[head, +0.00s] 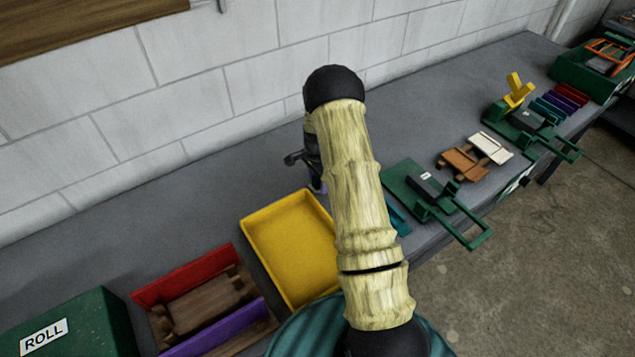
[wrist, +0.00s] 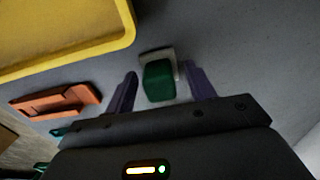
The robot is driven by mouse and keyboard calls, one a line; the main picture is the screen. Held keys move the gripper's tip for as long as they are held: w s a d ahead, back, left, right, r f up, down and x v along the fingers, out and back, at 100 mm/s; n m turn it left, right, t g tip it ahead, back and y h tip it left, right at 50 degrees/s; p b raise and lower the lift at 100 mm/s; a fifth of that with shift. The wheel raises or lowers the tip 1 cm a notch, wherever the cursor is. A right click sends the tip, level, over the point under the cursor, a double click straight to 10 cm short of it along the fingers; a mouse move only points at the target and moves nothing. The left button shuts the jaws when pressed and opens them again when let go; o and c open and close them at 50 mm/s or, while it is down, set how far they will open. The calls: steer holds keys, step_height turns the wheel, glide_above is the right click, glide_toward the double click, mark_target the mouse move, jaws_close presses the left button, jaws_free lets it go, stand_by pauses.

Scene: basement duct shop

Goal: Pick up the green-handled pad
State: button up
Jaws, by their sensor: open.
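The green-handled pad, a green block on a pale base, shows in the wrist view (wrist: 158,80) on the grey bench top. My gripper (wrist: 160,72) is open, with one purple finger to each side of the pad. A gap shows on the left side; the right finger is close to the pale base, and I cannot tell whether they touch. In the head view my own arm hides the pad and most of the gripper.
A yellow tray (head: 292,250) lies on the bench; its rim (wrist: 112,46) is left of the pad in the wrist view, above an orange piece (wrist: 56,101). Green fixtures (head: 403,178) stand right. A block wall backs the bench.

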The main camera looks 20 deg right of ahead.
steer(key=shift+c, duration=0.2)
steer(key=c, duration=1)
steer(key=shift+r, duration=0.15)
step_height(320, 180, up, 10)
steer(key=b, duration=0.3)
steer(key=shift+o, duration=1.3)
steer(key=shift+c, duration=1)
